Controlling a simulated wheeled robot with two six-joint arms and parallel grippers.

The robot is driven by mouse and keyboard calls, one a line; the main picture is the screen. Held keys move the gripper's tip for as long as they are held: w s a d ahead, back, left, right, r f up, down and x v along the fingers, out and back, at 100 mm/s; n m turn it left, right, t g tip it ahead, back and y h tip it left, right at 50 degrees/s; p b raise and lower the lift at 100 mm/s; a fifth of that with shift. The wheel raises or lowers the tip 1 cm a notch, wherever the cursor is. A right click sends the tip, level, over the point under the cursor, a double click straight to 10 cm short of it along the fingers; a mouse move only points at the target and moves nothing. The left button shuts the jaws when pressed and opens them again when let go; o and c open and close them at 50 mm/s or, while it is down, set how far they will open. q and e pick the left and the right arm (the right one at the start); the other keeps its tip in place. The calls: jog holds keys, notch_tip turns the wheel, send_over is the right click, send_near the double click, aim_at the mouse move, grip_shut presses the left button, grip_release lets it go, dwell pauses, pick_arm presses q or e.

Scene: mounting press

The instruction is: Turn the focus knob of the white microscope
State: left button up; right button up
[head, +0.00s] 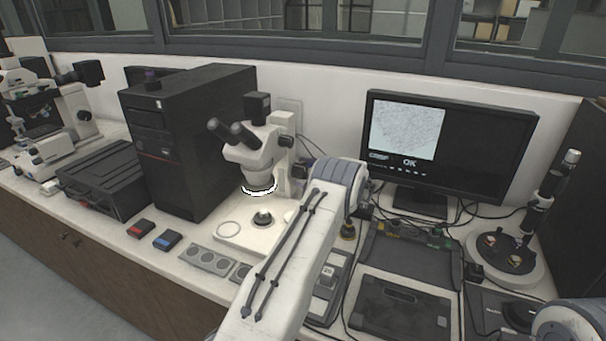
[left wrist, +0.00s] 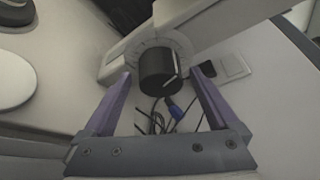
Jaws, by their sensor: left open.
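The white microscope (head: 247,152) stands on its pale base beside the black computer tower, with black eyepieces and a lit ring under its head. Its black focus knob (left wrist: 158,72), with a white line on its face, shows in the left wrist view on a round pale collar. My left gripper (left wrist: 160,84) is open, its two purple fingers on either side of the knob in that picture. I see no clear contact between fingers and knob. In the head view my left arm reaches to the microscope's right side, and its wrist hides most of the gripper. My right gripper is not in view.
A black computer tower (head: 190,140) stands left of the microscope, and a monitor (head: 450,150) reading OK stands to the right. Cables (left wrist: 165,112) run behind the knob. Red and blue small boxes (head: 166,240) lie near the bench's front edge. Black equipment crowds the bench at right.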

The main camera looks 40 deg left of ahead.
pick_arm(q)
jog(key=b+v, duration=0.2)
jog(key=v, duration=0.8)
dwell(1.2)
jog(key=s+d+r+h, duration=0.2)
jog(key=s+d+h, duration=0.2)
jog(key=s+d, duration=0.65)
jog(key=s+d+r+h, duration=0.1)
jog(key=s+d+h, duration=0.5)
jog(key=d, duration=0.8)
jog(key=s+d+g+h, duration=0.1)
jog(key=s+d+h, duration=0.2)
jog(key=s, duration=1)
jog(key=s+d+g+h, duration=0.1)
jog(key=s+d+h, duration=0.2)
jog(key=s+d, duration=0.7)
jog(key=s, duration=0.3)
jog(key=shift+f+h, duration=0.15)
jog(key=shift+h, duration=0.15)
